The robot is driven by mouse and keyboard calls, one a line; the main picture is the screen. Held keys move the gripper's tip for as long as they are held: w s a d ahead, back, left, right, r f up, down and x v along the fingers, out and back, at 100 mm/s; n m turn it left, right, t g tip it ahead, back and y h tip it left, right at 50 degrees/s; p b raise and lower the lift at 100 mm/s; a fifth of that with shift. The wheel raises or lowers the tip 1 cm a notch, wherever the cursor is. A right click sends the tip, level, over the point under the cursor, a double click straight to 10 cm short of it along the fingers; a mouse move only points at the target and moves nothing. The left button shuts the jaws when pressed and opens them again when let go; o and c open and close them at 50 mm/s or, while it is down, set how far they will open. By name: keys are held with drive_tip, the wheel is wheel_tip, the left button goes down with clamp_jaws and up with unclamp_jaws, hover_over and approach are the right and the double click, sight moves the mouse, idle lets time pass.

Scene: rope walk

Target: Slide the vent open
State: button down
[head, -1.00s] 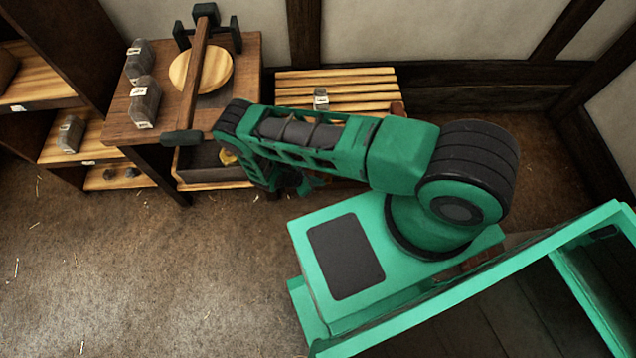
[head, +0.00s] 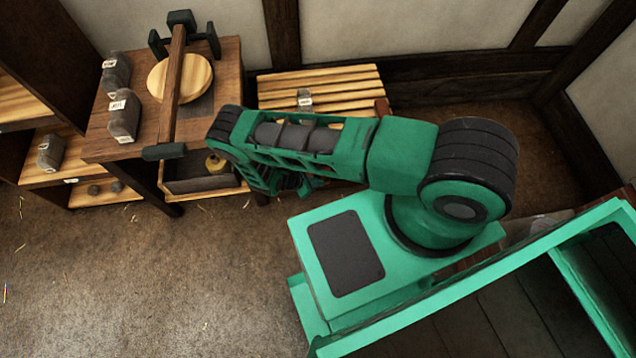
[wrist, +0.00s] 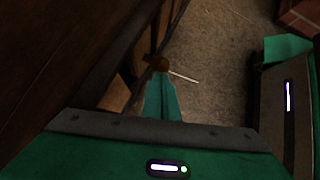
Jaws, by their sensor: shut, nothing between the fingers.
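I cannot make out a vent in either view. My gripper (wrist: 163,88) shows in the wrist view as two teal fingers pressed together, with nothing held between them. A small brown rounded thing (wrist: 157,63) appears just beyond the fingertips; I cannot tell what it is or whether they touch it. In the head view my gripper is mostly hidden under my green forearm, beside the workbench.
A wooden workbench (head: 140,150) carries a round wooden disc (head: 196,72), a long lever and grey labelled blocks (head: 124,116). A tray (head: 185,185) sits below. A slatted bench (head: 330,82) stands by the wall. Shelves are at left. Floor (head: 130,280) at lower left is clear.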

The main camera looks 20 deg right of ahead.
drive_tip(key=a+f+v, duration=0.1)
drive_tip(key=a+v, duration=0.1)
drive_tip(key=v, duration=1.1)
drive_tip(key=shift+f, duration=0.35)
drive_tip(key=shift+s, duration=0.1)
